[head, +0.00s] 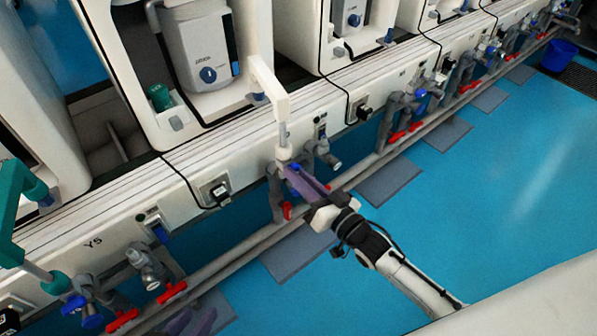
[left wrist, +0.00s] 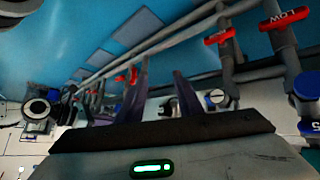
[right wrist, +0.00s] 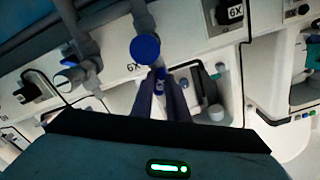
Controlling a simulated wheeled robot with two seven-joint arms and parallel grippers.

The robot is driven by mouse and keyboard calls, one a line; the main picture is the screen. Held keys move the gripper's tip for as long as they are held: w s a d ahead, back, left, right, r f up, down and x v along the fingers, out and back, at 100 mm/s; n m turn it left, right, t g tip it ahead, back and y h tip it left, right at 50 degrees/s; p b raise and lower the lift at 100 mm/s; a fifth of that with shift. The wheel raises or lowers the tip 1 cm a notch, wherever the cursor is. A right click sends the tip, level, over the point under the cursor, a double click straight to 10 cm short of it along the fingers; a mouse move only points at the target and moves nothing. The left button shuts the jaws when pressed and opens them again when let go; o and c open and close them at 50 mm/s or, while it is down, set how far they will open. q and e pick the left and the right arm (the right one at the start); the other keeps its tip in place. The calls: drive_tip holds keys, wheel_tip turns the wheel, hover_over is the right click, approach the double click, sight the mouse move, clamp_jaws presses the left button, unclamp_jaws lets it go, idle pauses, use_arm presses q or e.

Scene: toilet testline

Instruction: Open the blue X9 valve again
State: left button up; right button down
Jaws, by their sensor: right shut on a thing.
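The blue X9 valve handle (right wrist: 161,80) shows in the right wrist view, just below a round blue knob (right wrist: 145,48) on a grey pipe and near the upside-down X9 label. My right gripper (right wrist: 160,84) is shut on this handle, with one finger on each side. In the head view my right gripper (head: 292,174) reaches the pipes at the bench front and hides the handle there. My left gripper (head: 192,318) is low at the bottom edge of the head view. In the left wrist view its fingers (left wrist: 164,88) stand apart with nothing held.
Grey pipes with red handles (head: 172,292) run along the bench front. A white spout (head: 266,80) stands just above my right gripper. Blue-capped valves (head: 74,304) are at the lower left. The blue floor (head: 480,220) is open on the right.

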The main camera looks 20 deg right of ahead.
use_arm(q)
drive_tip(key=shift+s+a+r+n+t+p, duration=0.15)
drive_tip(key=shift+a+r+n+t+p, duration=0.25)
drive_tip(key=shift+r+p, duration=0.35)
use_arm(e)
drive_tip(key=n, duration=0.5)
use_arm(q)
drive_tip(key=shift+a, duration=0.1)
use_arm(e)
drive_tip(key=shift+n, duration=0.4)
use_arm(q)
drive_tip(key=shift+s+f, duration=0.1)
drive_tip(key=shift+s+f, duration=0.1)
use_arm(e)
drive_tip(key=c, duration=1.7)
unclamp_jaws()
drive_tip(key=shift+s+d, duration=0.1)
